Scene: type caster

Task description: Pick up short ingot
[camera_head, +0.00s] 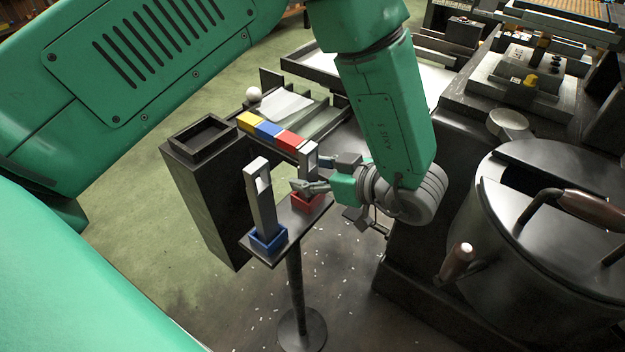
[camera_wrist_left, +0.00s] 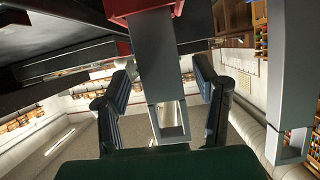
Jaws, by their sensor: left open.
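A grey metal ingot (camera_head: 309,160) stands upright in a red holder (camera_head: 306,203) on a small dark stand (camera_head: 285,233). It looks shorter than the grey ingot (camera_head: 262,205) upright in the blue holder (camera_head: 267,240) beside it. My left gripper (camera_head: 311,175) is open at the ingot in the red holder, one finger on its near side. In the left wrist view this ingot (camera_wrist_left: 160,70) shows between the two open fingers (camera_wrist_left: 164,98), with gaps on both sides. The other ingot (camera_wrist_left: 291,75) shows at the right edge. My right gripper is out of view.
A tall dark box (camera_head: 205,190) stands left of the stand. Yellow, blue and red blocks (camera_head: 269,131) lie in a row behind it. A large dark pot (camera_head: 550,235) with brown handles is at the right. Green floor is clear at the left.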

